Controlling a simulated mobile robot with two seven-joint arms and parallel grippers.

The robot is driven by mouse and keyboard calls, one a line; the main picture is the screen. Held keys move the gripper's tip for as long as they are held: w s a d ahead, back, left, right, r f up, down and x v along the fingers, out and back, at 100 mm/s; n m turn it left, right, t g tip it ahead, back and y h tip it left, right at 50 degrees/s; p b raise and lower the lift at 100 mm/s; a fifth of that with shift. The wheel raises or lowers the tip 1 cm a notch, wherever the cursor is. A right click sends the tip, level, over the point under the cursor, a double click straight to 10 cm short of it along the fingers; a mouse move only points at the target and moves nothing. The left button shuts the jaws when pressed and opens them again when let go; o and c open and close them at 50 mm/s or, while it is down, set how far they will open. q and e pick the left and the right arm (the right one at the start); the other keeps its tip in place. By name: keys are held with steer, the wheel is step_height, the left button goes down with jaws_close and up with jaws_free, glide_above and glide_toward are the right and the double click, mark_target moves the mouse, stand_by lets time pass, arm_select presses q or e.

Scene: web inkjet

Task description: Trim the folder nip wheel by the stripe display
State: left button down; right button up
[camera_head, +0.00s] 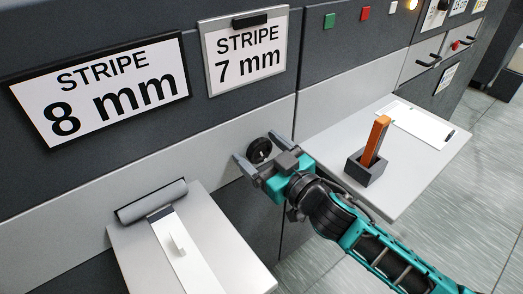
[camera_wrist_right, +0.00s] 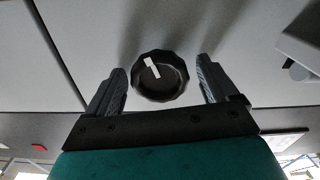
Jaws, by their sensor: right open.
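The nip wheel (camera_head: 259,150) is a small black knob on the light grey panel of the machine. In the right wrist view the wheel (camera_wrist_right: 160,78) has a ridged rim and a white mark on its face. My right gripper (camera_head: 255,147) is open, with one finger on each side of the wheel. In the wrist view a gap shows between each finger and the rim. Two stripe signs hang above: one reads "STRIPE 8 mm" (camera_head: 103,90), the clipped one reads "STRIPE 7 mm" (camera_head: 246,55). My left gripper is not in view.
A left shelf (camera_head: 225,250) has a grey roller (camera_head: 152,201) and white strip (camera_head: 183,255). A right shelf (camera_head: 412,190) behind my right arm holds a dark block (camera_head: 365,170) with an upright orange-brown piece (camera_head: 376,140), a paper sheet (camera_head: 420,124) and pen. Green and red buttons are above.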

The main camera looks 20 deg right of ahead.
steer(key=c, duration=1)
